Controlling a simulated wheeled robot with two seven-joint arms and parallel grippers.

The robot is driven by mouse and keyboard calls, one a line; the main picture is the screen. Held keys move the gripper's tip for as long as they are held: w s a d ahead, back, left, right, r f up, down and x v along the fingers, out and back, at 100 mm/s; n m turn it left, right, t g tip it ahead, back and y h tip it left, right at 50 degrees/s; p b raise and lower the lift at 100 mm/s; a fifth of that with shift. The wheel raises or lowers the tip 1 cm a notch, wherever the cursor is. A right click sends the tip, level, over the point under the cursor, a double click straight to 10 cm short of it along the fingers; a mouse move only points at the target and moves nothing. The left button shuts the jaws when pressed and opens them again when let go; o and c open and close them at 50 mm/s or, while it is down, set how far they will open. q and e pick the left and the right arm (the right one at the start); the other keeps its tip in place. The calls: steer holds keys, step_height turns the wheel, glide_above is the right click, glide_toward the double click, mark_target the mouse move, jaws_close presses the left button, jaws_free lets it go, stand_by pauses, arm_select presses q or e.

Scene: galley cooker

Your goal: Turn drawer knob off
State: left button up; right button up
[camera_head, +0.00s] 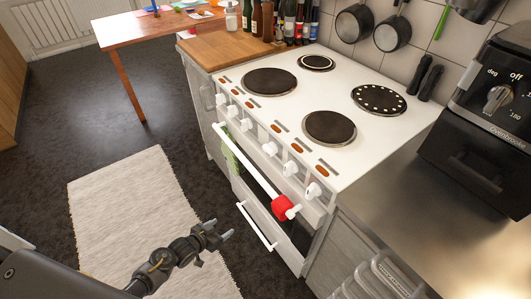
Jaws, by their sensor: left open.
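A white cooker (335,85) stands in the middle, with a row of several white knobs (270,148) along its front panel. Which of them is the drawer knob, and how each is set, I cannot tell. A low drawer with a white bar handle (257,226) is at the bottom of the cooker and looks shut. A black appliance (470,150) at the right has a grey dial (497,98) with "off" marked above it; its exact setting is unclear. My left gripper (226,232) is open and empty, in front of the cooker, left of the drawer handle and apart from it.
The oven door's white handle (245,158) carries a green cloth (229,150) and a red object (283,207) at its right end. A steel counter (415,195) and a grey rack (385,275) are at the right. A pale rug (125,200) lies on the open floor.

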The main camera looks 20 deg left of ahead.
arm_select(q)
steer(key=w+d+r+m+t+h, duration=0.15)
steer(key=w+r, duration=0.25)
steer(key=r, duration=0.4)
steer(key=w+d+r+m+t+h, duration=0.15)
steer(key=w+r, duration=0.25)
steer(key=r, duration=0.5)
steer(key=m+h, duration=0.2)
steer(key=h, duration=0.3)
glide_toward(266, 152)
steer(key=x, duration=0.8)
steer(key=shift+w+d+p, duration=0.1)
steer(key=shift+w+p, duration=0.15)
steer(key=shift+p, duration=0.1)
steer(key=shift+w+d, duration=0.35)
steer(key=shift+w, duration=0.05)
arm_select(e)
steer(key=shift+s+r, duration=0.2)
steer(key=shift+s, duration=0.3)
